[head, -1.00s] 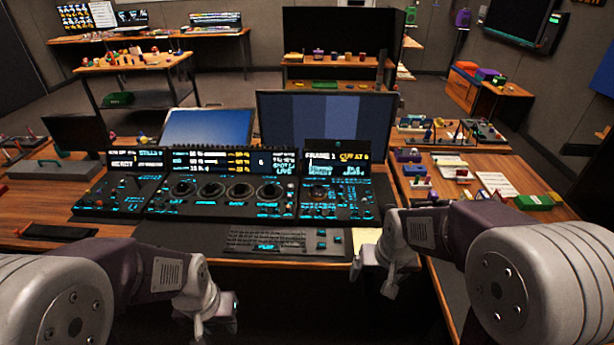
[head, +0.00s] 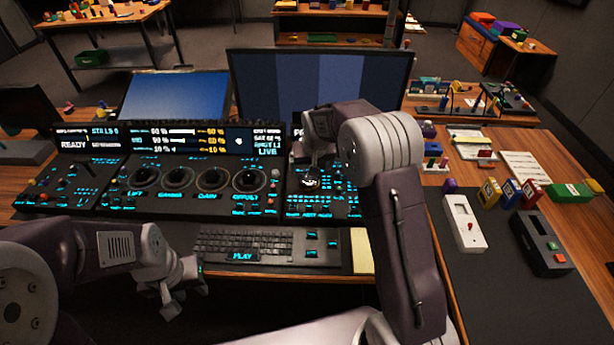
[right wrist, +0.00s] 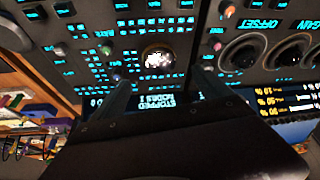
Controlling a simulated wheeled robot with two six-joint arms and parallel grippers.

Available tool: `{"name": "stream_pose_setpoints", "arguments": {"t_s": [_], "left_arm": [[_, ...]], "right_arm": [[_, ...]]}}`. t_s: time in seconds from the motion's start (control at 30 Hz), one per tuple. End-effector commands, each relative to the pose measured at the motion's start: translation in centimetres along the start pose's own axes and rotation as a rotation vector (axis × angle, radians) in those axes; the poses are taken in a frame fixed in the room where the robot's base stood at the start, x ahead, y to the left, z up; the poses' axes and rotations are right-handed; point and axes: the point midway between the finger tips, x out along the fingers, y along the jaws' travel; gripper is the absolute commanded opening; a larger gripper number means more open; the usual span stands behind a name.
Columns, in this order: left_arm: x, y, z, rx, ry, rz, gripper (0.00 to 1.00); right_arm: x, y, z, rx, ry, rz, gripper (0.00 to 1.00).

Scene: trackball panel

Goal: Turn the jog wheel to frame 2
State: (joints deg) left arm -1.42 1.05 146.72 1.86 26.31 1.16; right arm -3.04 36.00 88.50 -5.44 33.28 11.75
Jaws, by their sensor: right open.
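The jog wheel (head: 310,181), a small round shiny part, sits on the right-hand panel of the console in the head view. In the right wrist view the wheel (right wrist: 158,61) shows just beyond my open right fingers (right wrist: 162,80), apart from them in the picture; I cannot tell whether they touch it. In the head view my right gripper (head: 316,160) is over that panel and mostly hides its display. In the right wrist view the display (right wrist: 172,108) appears upside down, reading "STOPPED". My left gripper (head: 182,292) hangs near the front edge, left of the keyboard, holding nothing visible.
Several large knobs (head: 212,179) stand left of the wheel panel. A keyboard (head: 245,243) lies in front. A monitor (head: 320,80) stands behind. Boxes and a white switch unit (head: 463,222) are on the right-hand table.

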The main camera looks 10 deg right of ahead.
Motion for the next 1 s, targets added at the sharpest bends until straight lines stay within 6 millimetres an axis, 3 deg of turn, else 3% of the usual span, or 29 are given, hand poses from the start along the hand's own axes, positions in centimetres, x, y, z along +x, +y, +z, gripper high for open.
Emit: {"name": "stream_pose_setpoints", "arguments": {"t_s": [0.43,0.8,1.0], "left_arm": [[0.3,0.0,0.0,0.000,0.001,0.000,0.36],[0.3,0.0,0.0,0.000,0.001,0.000,0.36],[0.3,0.0,0.0,0.000,0.001,0.000,0.36]], "right_arm": [[7.9,0.0,0.1,0.001,-0.003,0.000,0.88],[8.9,0.0,0.0,0.001,0.000,0.000,0.88],[8.8,0.0,0.1,0.001,-0.001,0.000,0.32]]}}
